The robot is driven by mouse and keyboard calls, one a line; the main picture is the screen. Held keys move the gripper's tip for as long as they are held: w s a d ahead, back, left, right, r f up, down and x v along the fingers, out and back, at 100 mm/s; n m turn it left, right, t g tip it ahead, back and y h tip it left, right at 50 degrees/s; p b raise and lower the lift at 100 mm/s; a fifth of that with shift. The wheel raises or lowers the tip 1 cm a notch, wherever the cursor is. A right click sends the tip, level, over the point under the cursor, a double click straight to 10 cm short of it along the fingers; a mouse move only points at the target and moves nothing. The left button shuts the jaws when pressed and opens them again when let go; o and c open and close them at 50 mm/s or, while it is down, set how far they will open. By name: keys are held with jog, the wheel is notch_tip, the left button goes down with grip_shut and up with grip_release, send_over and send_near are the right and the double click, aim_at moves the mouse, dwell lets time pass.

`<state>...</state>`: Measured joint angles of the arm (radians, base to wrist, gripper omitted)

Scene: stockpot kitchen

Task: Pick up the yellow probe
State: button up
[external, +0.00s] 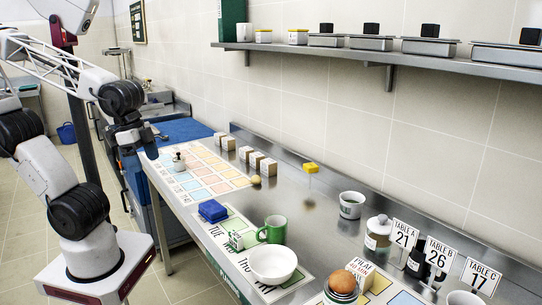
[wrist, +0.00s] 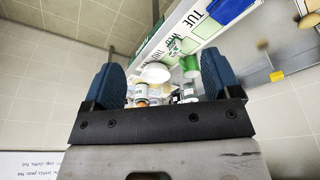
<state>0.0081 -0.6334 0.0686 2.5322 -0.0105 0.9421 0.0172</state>
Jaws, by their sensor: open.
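The yellow probe (external: 311,168) stands on the steel counter toward the back wall, right of the small boxes. It has a yellow block-shaped head; its thin stem below is hard to make out. In the wrist view, the yellow probe (wrist: 277,75) is at the right edge, outside the fingers. My gripper (external: 136,146) is at the far left end of the counter, well away from the probe. In the wrist view, my gripper (wrist: 160,62) has its two blue fingers wide apart with nothing held between them.
A green mug (external: 272,230), white bowl (external: 272,265), blue box (external: 212,211) and white cup (external: 351,205) stand on the counter. Small boxes (external: 246,153) line the back. A shelf (external: 340,54) with scales hangs above. Bare steel lies around the probe.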

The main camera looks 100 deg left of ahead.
jog(key=w+a+f+n+t, duration=0.1)
jog(key=w+a+n+t, duration=0.35)
jog(key=w, duration=1.15)
jog(key=n+t+y, duration=0.2)
jog(key=t+y, duration=0.2)
jog(key=y, duration=0.4)
send_near(305, 167)
jog(key=x, duration=0.4)
jog(key=shift+w, duration=0.4)
jog(key=shift+x, duration=1.3)
jog(key=shift+w+f, duration=0.1)
jog(key=shift+w, duration=0.05)
jog(key=shift+x, duration=2.45)
